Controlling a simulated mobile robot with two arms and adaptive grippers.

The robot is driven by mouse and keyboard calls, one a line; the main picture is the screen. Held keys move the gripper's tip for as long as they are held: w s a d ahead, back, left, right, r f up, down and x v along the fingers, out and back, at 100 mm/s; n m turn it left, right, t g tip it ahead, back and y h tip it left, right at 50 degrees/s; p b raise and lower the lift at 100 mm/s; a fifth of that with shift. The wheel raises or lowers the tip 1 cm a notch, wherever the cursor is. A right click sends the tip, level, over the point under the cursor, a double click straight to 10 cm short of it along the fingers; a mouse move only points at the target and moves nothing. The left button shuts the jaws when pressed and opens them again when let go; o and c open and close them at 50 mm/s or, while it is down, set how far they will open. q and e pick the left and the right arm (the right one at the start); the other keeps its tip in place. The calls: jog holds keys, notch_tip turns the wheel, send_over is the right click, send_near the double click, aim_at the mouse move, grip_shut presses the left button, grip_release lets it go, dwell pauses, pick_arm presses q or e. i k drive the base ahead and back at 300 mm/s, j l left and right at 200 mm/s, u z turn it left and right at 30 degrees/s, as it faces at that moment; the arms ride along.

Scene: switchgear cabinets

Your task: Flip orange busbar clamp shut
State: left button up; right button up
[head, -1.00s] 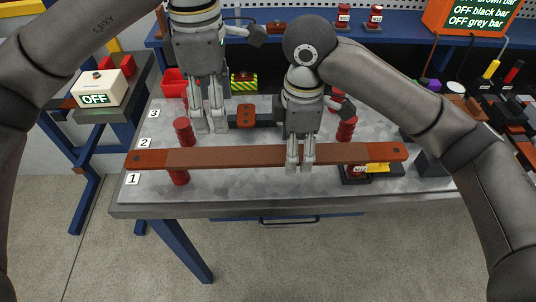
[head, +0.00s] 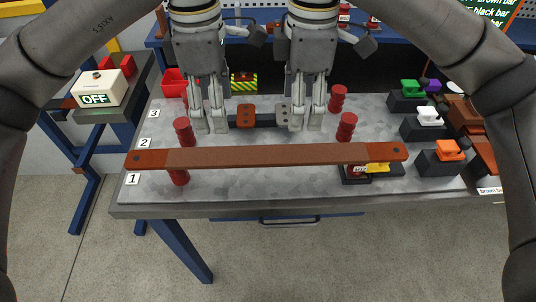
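The orange busbar clamp (head: 447,150) is a small orange part on a black block at the right front of the bench. Its lever position is too small to tell. My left gripper (head: 210,127) points down over the bench near the left end of a dark bar, far left of the clamp, with its fingers apart and empty. My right gripper (head: 307,124) points down at the other end of that bar, also with fingers apart and empty, left of the clamp and farther back. Neither gripper touches the clamp.
A long brown bar (head: 265,155) lies across the front on red insulators. A white clamp (head: 428,118) and a green clamp (head: 410,89) stand behind the orange one. Brown bars (head: 478,130) lie right of it. A white OFF box (head: 97,88) stands left.

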aim_at(447, 150)
jog(key=k, duration=1.5)
